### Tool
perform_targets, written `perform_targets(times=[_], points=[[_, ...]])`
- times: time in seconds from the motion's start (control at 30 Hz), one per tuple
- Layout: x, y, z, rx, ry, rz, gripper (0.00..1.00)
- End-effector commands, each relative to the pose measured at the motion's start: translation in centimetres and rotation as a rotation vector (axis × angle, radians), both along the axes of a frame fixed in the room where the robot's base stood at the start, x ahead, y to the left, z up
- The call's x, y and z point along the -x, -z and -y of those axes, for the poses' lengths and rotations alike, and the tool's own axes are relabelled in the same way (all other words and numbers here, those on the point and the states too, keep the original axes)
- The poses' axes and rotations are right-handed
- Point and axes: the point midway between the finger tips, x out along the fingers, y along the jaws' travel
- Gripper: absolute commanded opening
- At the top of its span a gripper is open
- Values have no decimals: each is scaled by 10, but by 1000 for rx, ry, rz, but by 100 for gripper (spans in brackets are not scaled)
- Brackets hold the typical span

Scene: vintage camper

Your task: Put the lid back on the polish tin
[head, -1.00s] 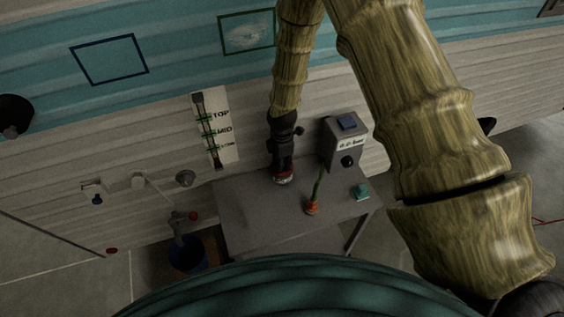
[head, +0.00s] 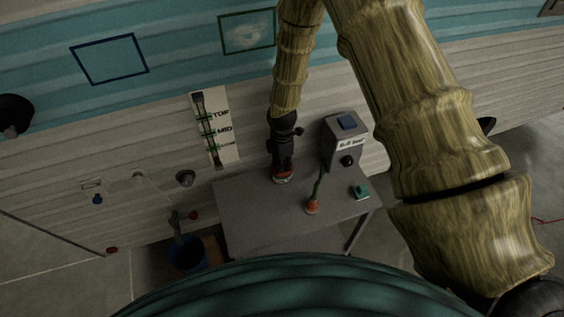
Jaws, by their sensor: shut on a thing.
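My gripper (head: 282,173) points down at the back of the small grey table (head: 240,215), shut on a small, round, red thing (head: 284,180) that looks like the lid. The thing is right at the table top, and the fingers hide much of it. I cannot tell the tin apart from the lid here, nor whether the lid is seated level on it.
A grey box with a blue top (head: 346,140) stands right of my gripper. An orange pot with a green stem (head: 313,205) and a small teal thing (head: 361,192) are nearer the right edge. The table's left part is clear. A blue bucket (head: 187,253) stands at lower left.

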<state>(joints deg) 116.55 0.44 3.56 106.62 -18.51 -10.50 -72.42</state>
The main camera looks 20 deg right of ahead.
Motion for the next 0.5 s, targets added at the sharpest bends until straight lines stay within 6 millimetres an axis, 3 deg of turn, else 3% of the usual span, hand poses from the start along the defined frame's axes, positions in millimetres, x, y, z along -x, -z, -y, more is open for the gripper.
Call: perform_targets(times=[0.2,0.23,0.33,0.37,0.5], points=[[0,0,0,0,0,0,0],[0,0,0,0,0,0,25],[0,0,0,0,0,0,43],[0,0,0,0,0,0,48],[0,0,0,0,0,0,48]])
